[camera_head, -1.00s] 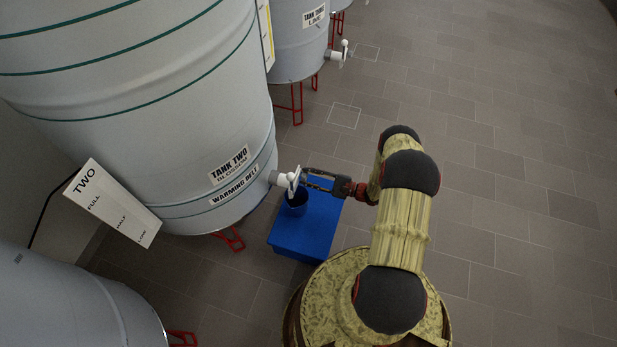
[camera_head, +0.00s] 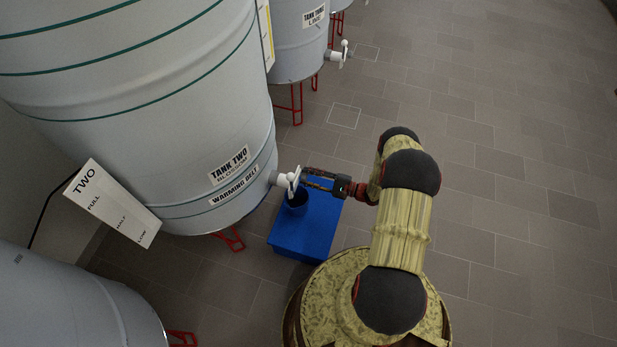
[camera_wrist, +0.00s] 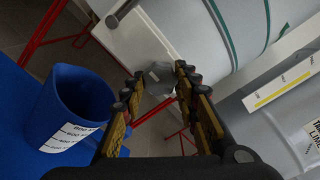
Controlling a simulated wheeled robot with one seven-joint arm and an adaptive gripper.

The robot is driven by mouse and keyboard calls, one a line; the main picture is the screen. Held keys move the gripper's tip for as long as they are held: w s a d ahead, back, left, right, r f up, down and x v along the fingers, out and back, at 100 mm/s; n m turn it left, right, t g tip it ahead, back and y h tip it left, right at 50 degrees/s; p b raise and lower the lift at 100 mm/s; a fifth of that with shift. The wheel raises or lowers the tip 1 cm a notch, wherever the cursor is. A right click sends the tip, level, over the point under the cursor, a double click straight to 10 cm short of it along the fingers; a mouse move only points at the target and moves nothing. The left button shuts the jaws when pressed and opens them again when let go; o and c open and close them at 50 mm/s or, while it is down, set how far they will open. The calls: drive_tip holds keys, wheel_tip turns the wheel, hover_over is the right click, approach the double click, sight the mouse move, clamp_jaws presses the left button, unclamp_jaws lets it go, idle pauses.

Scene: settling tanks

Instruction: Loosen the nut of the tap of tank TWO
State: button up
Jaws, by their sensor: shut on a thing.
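Tank TWO (camera_head: 160,110) is a large pale grey tank with its name label and a "WARMING BELT" label. Its tap (camera_head: 290,181), white with a handle, sticks out low on its right side. My gripper (camera_head: 305,174) reaches the tap from the right. In the wrist view the fingers of my gripper (camera_wrist: 159,74) are around the grey nut (camera_wrist: 158,79), at the end of the white tap body (camera_wrist: 140,42). The finger contact is partly hidden, and in the head view the nut is too small to make out.
A blue measuring jug (camera_head: 296,205) stands on a blue box (camera_head: 300,239) below the tap. Tank THREE (camera_head: 297,50) with its own tap (camera_head: 338,52) stands behind. A level card (camera_head: 110,205) marked TWO is at the left. Tiled floor (camera_head: 510,200) is free at the right.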

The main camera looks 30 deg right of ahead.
drive_tip(key=o, duration=1.2)
drive_tip(key=shift+c, duration=0.2)
drive_tip(key=shift+d, duration=0.1)
drive_tip(key=v, duration=1.2)
